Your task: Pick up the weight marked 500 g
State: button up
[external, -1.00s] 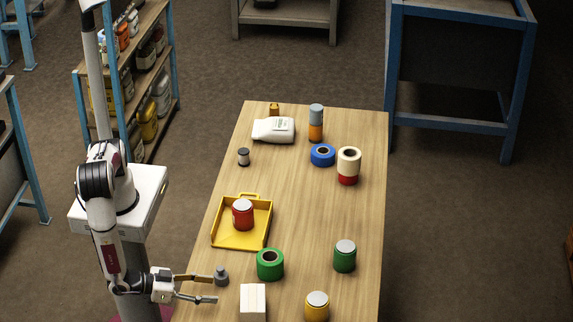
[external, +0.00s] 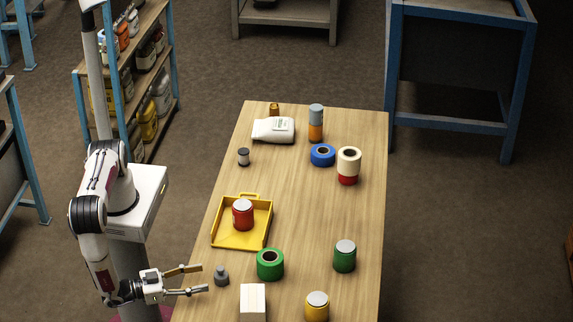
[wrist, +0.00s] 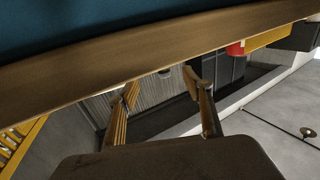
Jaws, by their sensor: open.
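A small grey weight with a knob on top (external: 221,277) stands upright near the left edge of the wooden table. Its marking is too small to read. My gripper (external: 203,278) is open and empty, its two fingers pointing right toward the weight. The fingertips stop just left of the weight, with a small gap in the picture; their height relative to it is hard to tell. In the wrist view, my open gripper (wrist: 158,84) shows with the table edge across the top. I cannot make out the weight there.
A white block (external: 253,302) and a green tape roll (external: 270,264) stand right of the weight. A yellow tray (external: 225,239) holding a red can (external: 243,214) lies behind it. A yellow can (external: 317,306) and green can (external: 345,256) stand further right.

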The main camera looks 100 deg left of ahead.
aim_at(221, 273)
jog(key=shift+w, duration=0.15)
jog(key=shift+x, duration=1.2)
jog(key=shift+a, duration=0.1)
jog(key=shift+a+x, duration=0.15)
jog(key=shift+x, duration=0.6)
jog(key=shift+a+x, duration=0.15)
jog(key=shift+x, duration=1.5)
grip_shut()
